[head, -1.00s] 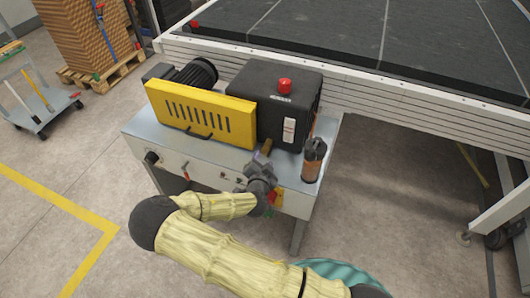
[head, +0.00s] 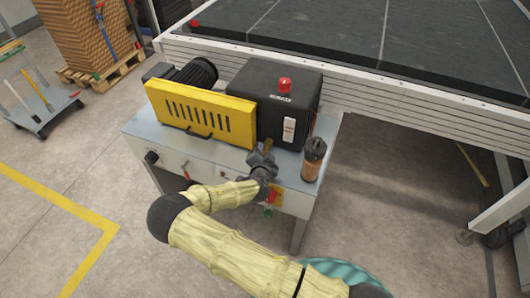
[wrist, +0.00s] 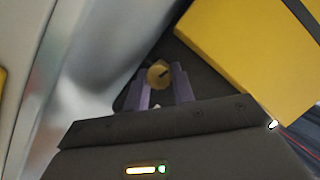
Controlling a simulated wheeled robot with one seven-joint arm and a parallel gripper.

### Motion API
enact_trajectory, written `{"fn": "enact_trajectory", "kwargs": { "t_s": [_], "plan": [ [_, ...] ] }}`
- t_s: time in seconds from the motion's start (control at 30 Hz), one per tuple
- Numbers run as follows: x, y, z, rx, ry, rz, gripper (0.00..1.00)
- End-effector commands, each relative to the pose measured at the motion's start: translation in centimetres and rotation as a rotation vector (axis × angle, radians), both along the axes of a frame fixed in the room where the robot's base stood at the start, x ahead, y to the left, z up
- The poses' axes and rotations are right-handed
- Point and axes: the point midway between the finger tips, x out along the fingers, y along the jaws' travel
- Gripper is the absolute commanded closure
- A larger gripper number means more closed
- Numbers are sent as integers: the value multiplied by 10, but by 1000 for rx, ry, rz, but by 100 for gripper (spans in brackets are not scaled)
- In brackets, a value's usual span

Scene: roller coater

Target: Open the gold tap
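The gold tap (wrist: 158,75) shows as a round gold knob with a dark slot or mark, in the middle of the wrist view. My gripper (wrist: 161,84) has its two purple fingers apart, one on each side of the knob. I cannot tell whether the fingers touch it. In the head view my gripper (head: 264,152) is over the front right of the machine's metal top, beside the black box, and largely hides the tap.
A yellow slotted guard (head: 200,112) and a black box (head: 275,105) with a red button (head: 285,85) stand behind my gripper. A dark bottle with an orange-brown lower part (head: 313,160) stands close on the right. Switches line the front panel.

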Motion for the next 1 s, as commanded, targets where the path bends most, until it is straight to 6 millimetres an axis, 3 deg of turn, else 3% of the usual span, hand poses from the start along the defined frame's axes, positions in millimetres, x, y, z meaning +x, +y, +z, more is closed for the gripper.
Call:
{"fn": "enact_trajectory", "kwargs": {
  "t_s": [0.67, 1.0],
  "plan": [
    [0, 1, 0, -237, 86, -2, 98],
    [0, 1, 1, -252, 92, -1, 98]
  ]
}}
